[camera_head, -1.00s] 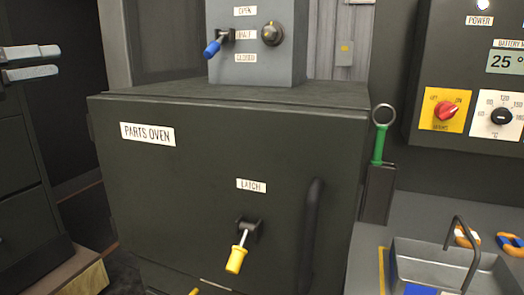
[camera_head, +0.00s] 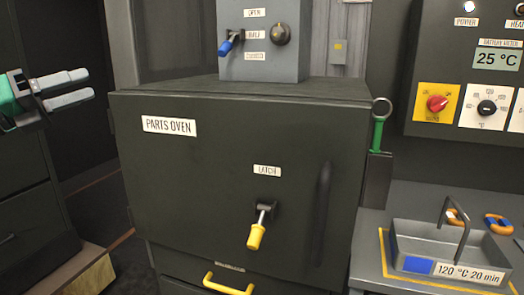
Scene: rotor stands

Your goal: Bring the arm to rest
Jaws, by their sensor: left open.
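My left gripper (camera_head: 62,92) is at the left edge of the head view, to the left of the parts oven. Its two pale fingers are apart with nothing between them, and it touches nothing that I can see. Part of a green and black link of my left arm shows behind it. My right gripper is out of view.
The dark parts oven (camera_head: 225,185) has a shut door with a yellow-tipped latch lever (camera_head: 258,232). A blue-tipped lever (camera_head: 226,46) is on the grey box above. A metal tray (camera_head: 405,240) with a handle sits on the right bench. A control panel (camera_head: 465,85) shows 25 °C.

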